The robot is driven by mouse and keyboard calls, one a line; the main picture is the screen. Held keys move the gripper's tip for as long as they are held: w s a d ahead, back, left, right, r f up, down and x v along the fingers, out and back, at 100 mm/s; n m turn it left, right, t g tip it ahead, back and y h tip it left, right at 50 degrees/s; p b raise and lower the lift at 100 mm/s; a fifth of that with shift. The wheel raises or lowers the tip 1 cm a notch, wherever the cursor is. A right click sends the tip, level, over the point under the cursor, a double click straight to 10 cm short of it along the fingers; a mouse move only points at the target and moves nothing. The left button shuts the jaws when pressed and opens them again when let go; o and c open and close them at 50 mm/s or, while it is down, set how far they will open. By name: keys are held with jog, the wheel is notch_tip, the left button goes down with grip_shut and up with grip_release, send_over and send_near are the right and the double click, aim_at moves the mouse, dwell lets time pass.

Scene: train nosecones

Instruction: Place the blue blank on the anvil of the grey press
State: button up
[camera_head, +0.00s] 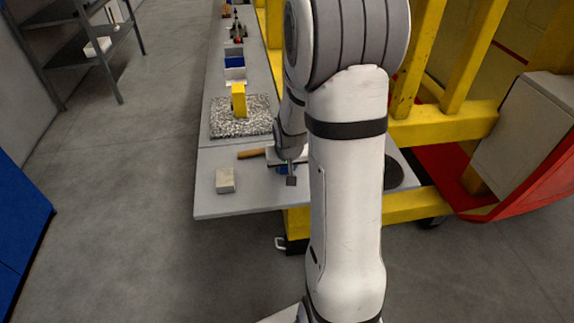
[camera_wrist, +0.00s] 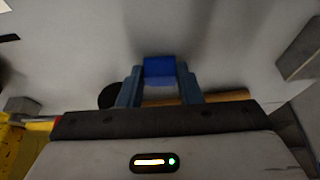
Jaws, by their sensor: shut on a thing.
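My gripper (camera_wrist: 160,78) is shut on the blue blank (camera_wrist: 160,70), which sits between its fingertips in the wrist view. In the head view my gripper (camera_head: 286,168) is over the near part of the grey bench, partly behind my own arm. Only a small patch of blue shows there. I cannot tell whether the blank touches the bench top. I cannot make out the grey press or its anvil for certain in either view; my arm hides part of the bench.
A pale block (camera_head: 225,181) lies on the near bench (camera_head: 215,207). A wooden handle (camera_head: 251,154) lies close to my gripper. A yellow piece (camera_head: 239,100) stands on a speckled slab (camera_head: 220,124) farther back, with bins (camera_head: 234,60) beyond. Yellow framing (camera_head: 440,125) rises at right.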

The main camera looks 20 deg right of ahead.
jog(key=shift+f, duration=0.25)
jog(key=o, duration=1)
jog(key=shift+r, duration=0.1)
jog(key=shift+c, duration=0.2)
